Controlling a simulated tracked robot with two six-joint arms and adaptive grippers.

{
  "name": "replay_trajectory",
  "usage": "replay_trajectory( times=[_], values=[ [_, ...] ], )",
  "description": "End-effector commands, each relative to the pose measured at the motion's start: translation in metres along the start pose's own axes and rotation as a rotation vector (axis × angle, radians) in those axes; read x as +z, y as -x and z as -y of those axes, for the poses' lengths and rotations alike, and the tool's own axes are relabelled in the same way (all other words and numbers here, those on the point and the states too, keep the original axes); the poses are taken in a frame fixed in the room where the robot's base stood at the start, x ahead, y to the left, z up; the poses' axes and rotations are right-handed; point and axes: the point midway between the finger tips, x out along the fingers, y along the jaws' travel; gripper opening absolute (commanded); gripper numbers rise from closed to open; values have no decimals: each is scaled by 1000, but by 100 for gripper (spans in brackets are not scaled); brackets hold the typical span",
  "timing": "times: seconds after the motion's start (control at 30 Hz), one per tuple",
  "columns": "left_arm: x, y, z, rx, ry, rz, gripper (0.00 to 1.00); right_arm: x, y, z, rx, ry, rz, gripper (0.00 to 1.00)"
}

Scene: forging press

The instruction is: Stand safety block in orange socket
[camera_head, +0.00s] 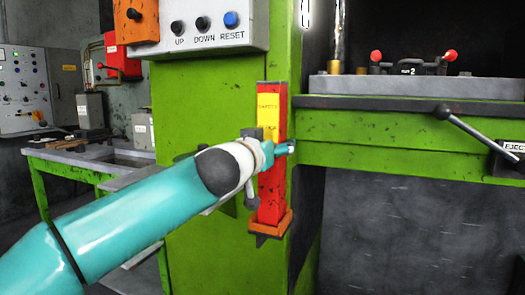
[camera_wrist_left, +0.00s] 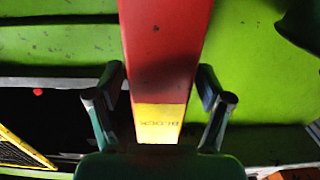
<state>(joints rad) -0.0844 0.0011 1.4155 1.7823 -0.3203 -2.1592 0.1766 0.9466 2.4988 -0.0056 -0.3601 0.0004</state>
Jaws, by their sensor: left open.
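The safety block (camera_head: 272,195) is a tall red bar with a yellow label, standing upright against the green press column. Its lower end sits in the orange socket (camera_head: 270,226), as far as the head view shows. My left gripper (camera_head: 266,150) is at the block's middle, and my wrist partly hides the block there. In the left wrist view the open fingers of the left gripper (camera_wrist_left: 160,88) lie on either side of the red block (camera_wrist_left: 163,50), with gaps visible at both sides. My right gripper is not in view.
A button panel (camera_head: 215,25) is on the column above the block. The press bed (camera_head: 420,88) and a lever (camera_head: 470,125) are to the right. A green-legged bench (camera_head: 80,158) and a control cabinet (camera_head: 25,90) stand at the left.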

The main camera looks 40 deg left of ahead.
Motion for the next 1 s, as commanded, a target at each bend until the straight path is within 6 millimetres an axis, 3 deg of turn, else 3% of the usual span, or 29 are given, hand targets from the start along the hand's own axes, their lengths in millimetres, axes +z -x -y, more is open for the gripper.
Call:
replay_trajectory(
  times=[0.4, 0.6, 1.0],
  values=[
    [-4, 77, 0, 2, 0, -3, 79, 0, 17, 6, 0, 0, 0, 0],
    [-3, 104, 0, 2, 0, -3, 79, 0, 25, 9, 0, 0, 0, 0],
    [0, 113, 0, 0, 0, -1, 79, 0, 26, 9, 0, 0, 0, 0]
  ],
)
